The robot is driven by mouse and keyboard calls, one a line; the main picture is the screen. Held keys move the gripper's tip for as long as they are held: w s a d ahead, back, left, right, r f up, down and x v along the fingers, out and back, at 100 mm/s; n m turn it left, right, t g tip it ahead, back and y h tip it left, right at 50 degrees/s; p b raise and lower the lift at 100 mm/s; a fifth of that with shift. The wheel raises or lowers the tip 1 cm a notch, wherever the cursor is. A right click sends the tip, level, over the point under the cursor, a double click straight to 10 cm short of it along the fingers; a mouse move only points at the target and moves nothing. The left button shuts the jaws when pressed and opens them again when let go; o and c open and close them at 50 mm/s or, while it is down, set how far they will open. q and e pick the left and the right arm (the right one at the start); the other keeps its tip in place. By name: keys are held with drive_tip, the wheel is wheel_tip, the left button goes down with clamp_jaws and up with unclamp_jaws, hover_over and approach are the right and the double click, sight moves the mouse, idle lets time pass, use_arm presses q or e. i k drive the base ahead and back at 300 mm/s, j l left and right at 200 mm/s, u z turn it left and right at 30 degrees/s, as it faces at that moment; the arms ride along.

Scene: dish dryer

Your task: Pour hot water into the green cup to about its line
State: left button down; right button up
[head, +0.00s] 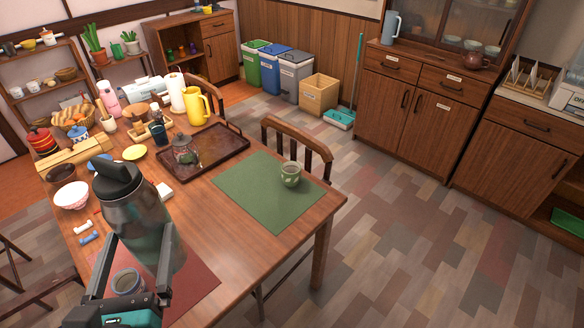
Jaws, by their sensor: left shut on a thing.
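The green cup (290,175) stands upright on the green placemat (245,192), near the table's right edge. Its pattern is light, and its inside and fill line are too small to make out. My left gripper (140,238) is at the lower left, shut on a grey-green flask (137,210) with a black lid. The flask looks close to upright, over the table's front left part, well left of and nearer than the green cup. No stream of water shows. My right gripper is not in view.
A chair (297,138) stands behind the green mat. The yellow jug (196,106) and dishes crowd the table's far left.

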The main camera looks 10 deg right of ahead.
sight(291, 170)
drive_tip(key=i+l+z, duration=0.2)
drive_tip(key=l+z, duration=0.2)
drive_tip(key=i+l+z, duration=0.6)
drive_tip(key=l+z, duration=0.2)
drive_tip(key=i+l+z, duration=0.1)
drive_tip(key=i, duration=0.25)
drive_tip(key=i+l+z, duration=0.1)
drive_tip(key=i, duration=0.3)
drive_tip(key=i+u, duration=0.25)
drive_tip(key=u, duration=0.15)
drive_tip(key=i+l+u, duration=0.2)
drive_tip(key=u, duration=0.2)
drive_tip(key=i+u, duration=0.15)
drive_tip(key=u, duration=0.3)
drive_tip(key=i+l+u, duration=0.1)
drive_tip(key=u, duration=0.3)
drive_tip(key=i+u, duration=0.15)
drive_tip(key=u, duration=0.3)
drive_tip(key=i+l+u, duration=0.1)
drive_tip(key=u, duration=0.3)
drive_tip(key=i+l+u, duration=0.1)
drive_tip(key=u, duration=0.35)
drive_tip(key=l+u, duration=0.2)
drive_tip(key=u, duration=0.25)
drive_tip(key=i+l+u, duration=0.2)
drive_tip(key=u, duration=0.2)
drive_tip(key=i+l+u, duration=0.1)
drive_tip(key=l+u, duration=0.3)
